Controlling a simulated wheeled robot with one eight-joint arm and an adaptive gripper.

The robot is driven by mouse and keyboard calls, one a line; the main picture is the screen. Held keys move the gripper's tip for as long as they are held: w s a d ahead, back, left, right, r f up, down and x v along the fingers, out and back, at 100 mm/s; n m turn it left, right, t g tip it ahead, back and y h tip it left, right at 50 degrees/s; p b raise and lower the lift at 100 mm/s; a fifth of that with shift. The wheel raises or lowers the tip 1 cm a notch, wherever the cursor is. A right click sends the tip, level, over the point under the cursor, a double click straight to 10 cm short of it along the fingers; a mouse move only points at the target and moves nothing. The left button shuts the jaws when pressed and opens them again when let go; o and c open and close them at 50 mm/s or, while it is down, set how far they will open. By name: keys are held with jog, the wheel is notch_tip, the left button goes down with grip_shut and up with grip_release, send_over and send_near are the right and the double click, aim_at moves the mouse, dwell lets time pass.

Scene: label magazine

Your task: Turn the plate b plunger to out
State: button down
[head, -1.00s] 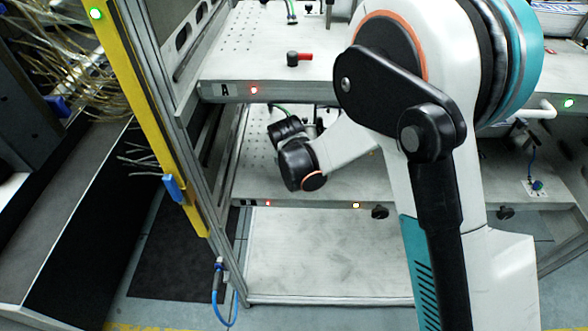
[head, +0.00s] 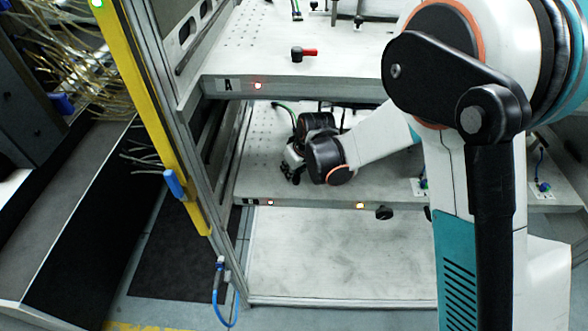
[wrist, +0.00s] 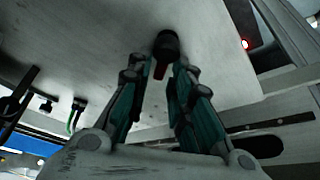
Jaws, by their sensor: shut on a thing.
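In the head view my gripper (head: 292,172) is low over the left part of plate B (head: 345,190), and the plunger there is hidden by my wrist and fingers. I cannot tell which marked position the lever points to.
Plate A (head: 345,75) is the shelf above, with its own plunger (head: 303,54), red lever pointing right. A metal frame post (head: 185,150) with a yellow strip stands left.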

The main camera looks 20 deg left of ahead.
jog(key=shift+s+a+n+g+y, duration=0.15)
jog(key=shift+n+g, duration=0.1)
jog(key=shift+n, duration=0.5)
jog(key=shift+s+d+n+g+y, duration=0.1)
jog(key=shift+n+g, duration=0.1)
jog(key=shift+n, duration=0.5)
jog(key=shift+s+a+n+g+y, duration=0.15)
jog(key=shift+n+g, duration=0.1)
jog(key=shift+n, duration=0.5)
jog(key=c, duration=1.7)
grip_release()
